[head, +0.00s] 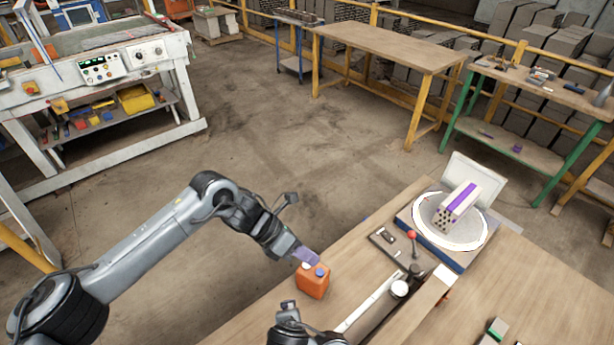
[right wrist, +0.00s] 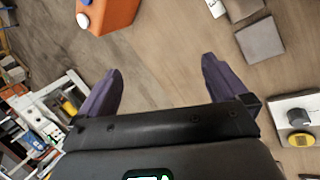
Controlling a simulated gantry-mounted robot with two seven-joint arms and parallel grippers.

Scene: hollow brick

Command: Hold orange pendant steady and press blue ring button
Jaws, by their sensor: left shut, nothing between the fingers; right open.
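The orange pendant (head: 313,284) is a small box standing on the near wooden table, with a blue button (head: 320,272) and a pale button on top. My left gripper (head: 307,257) is shut and empty. Its purple fingertips are at the pendant's top, close to the buttons; I cannot tell whether they touch. In the right wrist view the pendant (right wrist: 112,12) is cut off at the top edge, with a blue button and a white one (right wrist: 83,20) at its left side. My right gripper (right wrist: 160,88) is open and empty, apart from the pendant, with bare wood between its fingers.
A turntable (head: 420,214) with a hollow brick (head: 459,201) stands at the table's right back. A red-knobbed lever (head: 411,236), a pale rail (head: 368,304) and a white-topped cylinder (head: 399,288) lie right of the pendant. The table's left edge is close to the pendant.

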